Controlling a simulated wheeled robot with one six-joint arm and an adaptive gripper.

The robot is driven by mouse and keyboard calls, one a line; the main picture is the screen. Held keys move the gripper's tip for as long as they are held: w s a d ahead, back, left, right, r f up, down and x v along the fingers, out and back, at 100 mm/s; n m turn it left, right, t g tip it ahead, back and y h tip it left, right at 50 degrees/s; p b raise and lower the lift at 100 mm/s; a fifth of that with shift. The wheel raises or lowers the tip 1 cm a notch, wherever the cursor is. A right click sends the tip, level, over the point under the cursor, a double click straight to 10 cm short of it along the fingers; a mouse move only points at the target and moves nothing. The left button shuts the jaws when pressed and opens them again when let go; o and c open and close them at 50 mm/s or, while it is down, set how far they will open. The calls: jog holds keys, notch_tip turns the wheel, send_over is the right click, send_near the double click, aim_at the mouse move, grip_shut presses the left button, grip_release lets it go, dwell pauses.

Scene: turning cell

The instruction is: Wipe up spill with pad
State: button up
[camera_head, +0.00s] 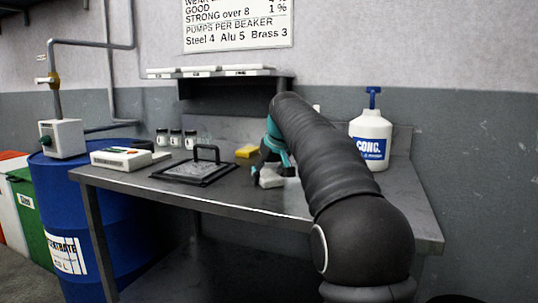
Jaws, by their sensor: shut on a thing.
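My gripper (269,170) is low over the right-middle of the grey bench, shut on a small pale grey-white pad (270,179). The pad is at or just above the bench top; I cannot tell if it touches. My black arm hides part of the gripper and the bench behind it. I cannot make out a spill; it may be hidden under the pad or arm.
A yellow block (247,151) lies just behind my gripper. A black-framed plate with a handle (194,172) lies to the left. A white device (121,158) and several small jars (176,138) stand farther left. A CONC. pump bottle (371,140) stands at right.

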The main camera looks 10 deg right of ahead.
jog(key=shift+w+d, duration=0.5)
jog(key=shift+w, duration=0.15)
notch_tip(320, 180, up, 2)
jog(key=shift+w+d+r, duration=0.1)
jog(key=shift+d, duration=0.05)
jog(key=shift+a+r, duration=0.2)
jog(key=shift+r, duration=2.7)
